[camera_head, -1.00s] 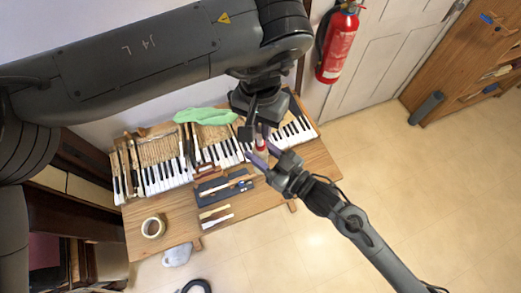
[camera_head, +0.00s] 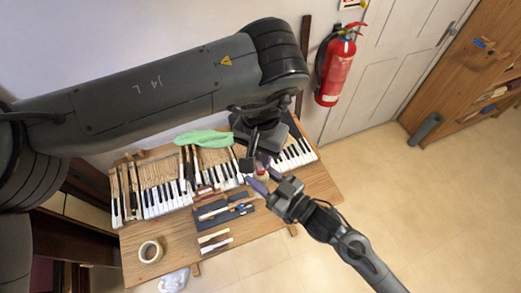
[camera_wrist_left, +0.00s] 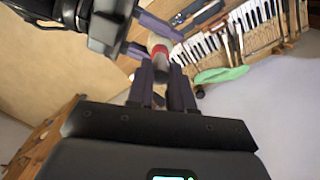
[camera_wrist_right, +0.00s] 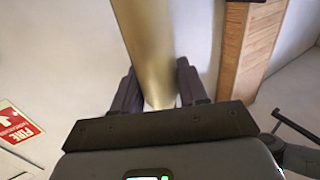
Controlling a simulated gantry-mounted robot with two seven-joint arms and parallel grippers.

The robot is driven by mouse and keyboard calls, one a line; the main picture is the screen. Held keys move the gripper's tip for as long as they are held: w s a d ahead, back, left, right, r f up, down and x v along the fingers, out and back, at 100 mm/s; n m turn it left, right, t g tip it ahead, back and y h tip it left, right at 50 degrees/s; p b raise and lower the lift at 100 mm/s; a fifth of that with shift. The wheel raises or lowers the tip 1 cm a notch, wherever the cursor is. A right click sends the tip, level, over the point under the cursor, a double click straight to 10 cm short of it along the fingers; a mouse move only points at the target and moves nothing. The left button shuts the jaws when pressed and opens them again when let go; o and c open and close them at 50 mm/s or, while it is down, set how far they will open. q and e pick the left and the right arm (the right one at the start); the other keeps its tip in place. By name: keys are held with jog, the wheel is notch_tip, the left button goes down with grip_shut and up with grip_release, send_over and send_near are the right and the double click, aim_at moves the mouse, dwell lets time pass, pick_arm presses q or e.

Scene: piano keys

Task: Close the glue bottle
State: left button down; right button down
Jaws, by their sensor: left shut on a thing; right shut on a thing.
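The glue bottle (camera_head: 263,178) is pale with red at its top, in the gap between my two grippers over the table's right part. My right gripper (camera_head: 264,175) is shut on the bottle's body from the lower right. Its wrist view shows a tall yellowish cylinder (camera_wrist_right: 148,45), the bottle close up, between its fingers. My left gripper (camera_head: 254,160) is directly above, shut on a small red cap (camera_wrist_left: 160,51), which shows between its fingertips in the left wrist view. The cap is in line with the bottle top; whether it touches the bottle cannot be told.
The wooden table (camera_head: 200,268) holds piano keys (camera_head: 165,200), a green cloth (camera_head: 203,138), a tape roll (camera_head: 151,251) and a dark tray (camera_head: 222,209) with tools. A fire extinguisher (camera_head: 337,70) hangs on the wall behind. Open floor lies to the right.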

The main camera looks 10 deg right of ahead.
pick_arm(q)
jog(key=shift+f, duration=0.75)
dwell(0.6)
